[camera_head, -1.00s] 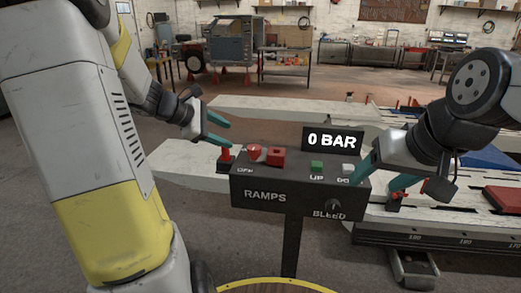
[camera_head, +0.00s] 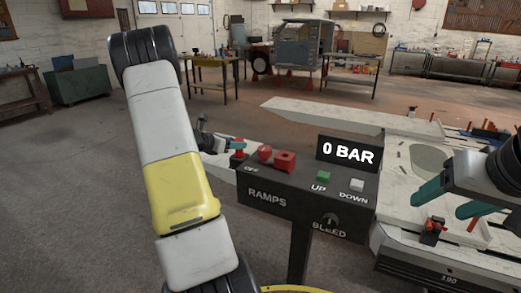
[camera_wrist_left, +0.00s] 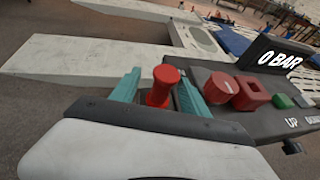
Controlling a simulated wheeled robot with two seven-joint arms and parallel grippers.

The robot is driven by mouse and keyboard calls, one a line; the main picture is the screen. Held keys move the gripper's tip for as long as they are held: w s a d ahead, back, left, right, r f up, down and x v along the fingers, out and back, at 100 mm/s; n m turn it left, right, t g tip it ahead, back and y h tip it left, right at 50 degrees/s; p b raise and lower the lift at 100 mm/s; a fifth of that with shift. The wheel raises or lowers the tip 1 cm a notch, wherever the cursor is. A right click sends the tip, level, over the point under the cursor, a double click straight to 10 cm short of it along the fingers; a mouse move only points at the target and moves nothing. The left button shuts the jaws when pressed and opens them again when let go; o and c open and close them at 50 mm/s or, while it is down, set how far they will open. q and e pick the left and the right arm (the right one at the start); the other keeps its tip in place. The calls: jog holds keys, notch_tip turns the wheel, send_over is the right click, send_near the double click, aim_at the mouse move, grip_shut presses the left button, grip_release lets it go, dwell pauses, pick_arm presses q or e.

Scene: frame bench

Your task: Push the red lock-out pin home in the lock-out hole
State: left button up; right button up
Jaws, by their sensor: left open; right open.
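The red lock-out pin (camera_head: 238,145) stands upright at the left end of the dark RAMPS control box (camera_head: 300,205). In the left wrist view the pin (camera_wrist_left: 161,86) has a wide round head and a collar below it. My left gripper (camera_head: 232,151) is open, with one teal finger on each side of the pin; I cannot tell whether they touch it. The lock-out hole is hidden under the pin, so its depth does not show. My right gripper (camera_head: 445,202) is open and empty, right of the box.

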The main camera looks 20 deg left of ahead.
pick_arm(q)
jog(key=x, duration=0.5)
jog(key=shift+d+f, duration=0.35)
grip_shut()
